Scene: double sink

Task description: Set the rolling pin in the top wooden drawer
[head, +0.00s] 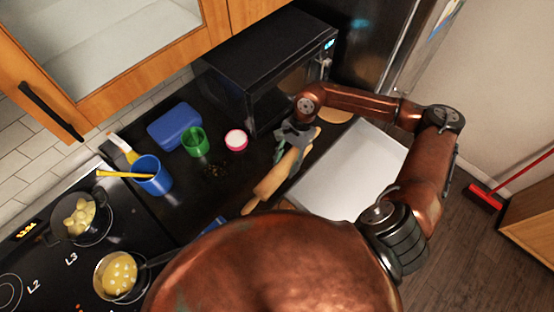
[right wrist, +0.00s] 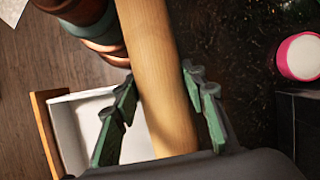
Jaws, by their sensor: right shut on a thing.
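The light wooden rolling pin (head: 272,182) is held slantwise at the right part of the dark counter, beside the open drawer. My right gripper (head: 292,140) is shut around it near its upper end. In the right wrist view, the pin (right wrist: 160,75) runs between the green-padded fingers (right wrist: 162,110). The open drawer (head: 352,170) shows a bare white inside to the right of the pin. In the right wrist view, its wooden edge (right wrist: 45,130) shows at lower left. My left gripper is not in view.
A black microwave (head: 270,70) stands behind. A pink-and-white cup (head: 236,140), green cup (head: 195,142), blue box (head: 174,127) and blue utensil cup (head: 152,175) stand on the counter. Pans of food (head: 119,273) sit on the stove at left. A red broom (head: 485,197) lies right.

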